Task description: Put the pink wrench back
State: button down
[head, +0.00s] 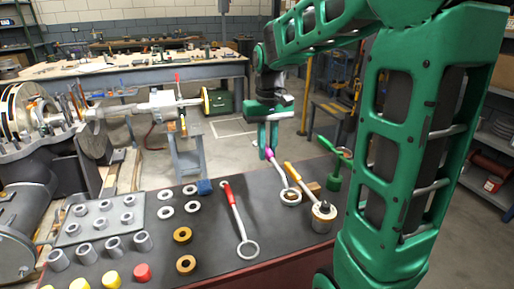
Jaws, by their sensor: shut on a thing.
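The pink wrench (281,179) has a magenta handle end and a metal shaft that slopes down to a ring end at the right part of the dark table. My gripper (268,151) is shut on the upper end of its pink handle, above the table's far edge. The ring end is at a small round brownish piece; I cannot tell whether it sits around it or just on top. The wrench is tilted, handle end up.
A yellow-handled wrench (300,184) leans close by on the right, its ring at a metal cylinder (323,217). A red-handled wrench (232,205) lies left. A green-handled tool (327,147) stands behind. Several rings, bushings and a grey plate (72,238) fill the table's left.

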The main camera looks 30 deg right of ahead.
jog(key=shift+w+a+f, duration=0.1)
jog(key=shift+a+f, duration=0.1)
jog(key=shift+f, duration=2.3)
jog(key=shift+a+f, duration=0.25)
jog(key=shift+f, duration=2.3)
jog(key=shift+w+a+f, duration=0.1)
jog(key=shift+a+f, duration=0.1)
jog(key=shift+f, duration=2.6)
jog(key=c, duration=1.6)
grip_release()
jog(key=shift+r, duration=3.5)
jog(key=shift+w, duration=0.1)
